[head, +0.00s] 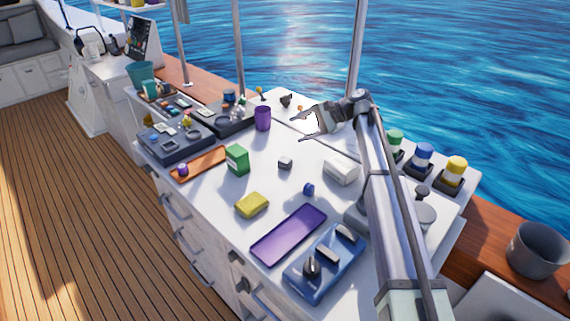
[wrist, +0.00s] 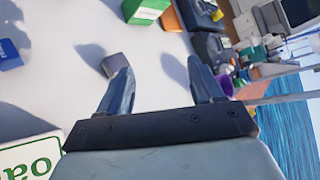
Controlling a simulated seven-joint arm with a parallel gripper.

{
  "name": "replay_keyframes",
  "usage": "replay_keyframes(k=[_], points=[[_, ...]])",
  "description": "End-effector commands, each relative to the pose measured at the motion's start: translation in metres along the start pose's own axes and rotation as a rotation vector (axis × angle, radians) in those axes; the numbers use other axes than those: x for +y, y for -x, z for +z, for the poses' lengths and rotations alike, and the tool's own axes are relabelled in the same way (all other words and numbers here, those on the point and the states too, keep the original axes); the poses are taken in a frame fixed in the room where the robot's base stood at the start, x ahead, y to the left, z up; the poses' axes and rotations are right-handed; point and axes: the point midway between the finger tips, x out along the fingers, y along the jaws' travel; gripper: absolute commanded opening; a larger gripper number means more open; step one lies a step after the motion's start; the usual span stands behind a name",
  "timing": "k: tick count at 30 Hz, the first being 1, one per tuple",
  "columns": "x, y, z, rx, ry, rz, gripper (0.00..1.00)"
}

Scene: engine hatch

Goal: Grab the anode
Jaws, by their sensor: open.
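A small grey block (head: 285,162), which I take to be the anode, lies on the white worktop (head: 215,205) near its middle. In the wrist view the grey block (wrist: 114,64) lies on the worktop just beyond the left fingertip, left of the middle between the fingers. My gripper (head: 298,127) is open and empty, above the worktop and behind and right of the block in the head view. In the wrist view the two fingers of my gripper (wrist: 161,69) are spread wide, with only bare worktop and shadow between them.
Near the block are a green box (head: 237,159), a white box (head: 341,171), a small blue item (head: 308,189) and a yellow sponge (head: 252,205). A purple cup (head: 263,118) stands further back.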

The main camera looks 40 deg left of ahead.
Motion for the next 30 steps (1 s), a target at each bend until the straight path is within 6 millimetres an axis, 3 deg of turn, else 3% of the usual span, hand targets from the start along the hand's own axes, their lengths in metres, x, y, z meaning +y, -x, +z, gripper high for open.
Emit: replay_keyframes(k=[6,11,20,30], points=[[-0.001,-0.050,0.030,0.036,-0.123,0.191,0.66],[0.001,-0.062,0.037,0.152,-0.310,0.309,0.66],[-0.002,-0.063,0.046,0.546,-0.760,0.430,0.66],[-0.016,-0.045,0.060,1.023,-1.167,0.326,0.66]])
